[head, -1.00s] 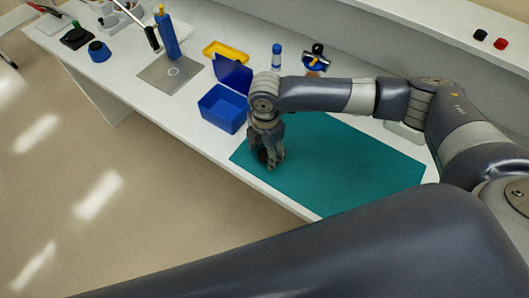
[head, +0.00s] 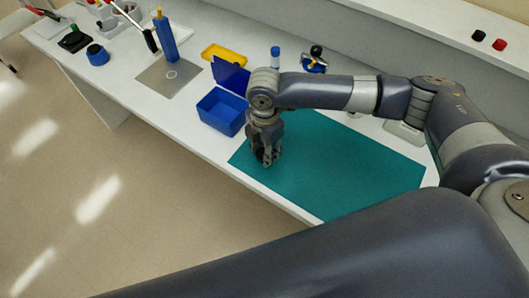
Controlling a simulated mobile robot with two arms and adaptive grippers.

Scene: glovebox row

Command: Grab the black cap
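My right gripper (head: 265,158) points down over the near left part of the teal mat (head: 345,165). Its fingers are close together, with a small dark patch between them. I cannot tell whether this patch is the black cap or part of the fingers. A small round black piece (head: 479,35) sits on the raised shelf at the far right, beside a red one; it is too small to identify surely. My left gripper is not in view.
An open blue box (head: 222,112) stands just left of my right gripper. A yellow tray (head: 225,52), blue-capped vial (head: 275,57) and small clamp-like device (head: 314,62) lie behind. A metal plate with a blue post (head: 167,40) stands farther left. The mat's right part is clear.

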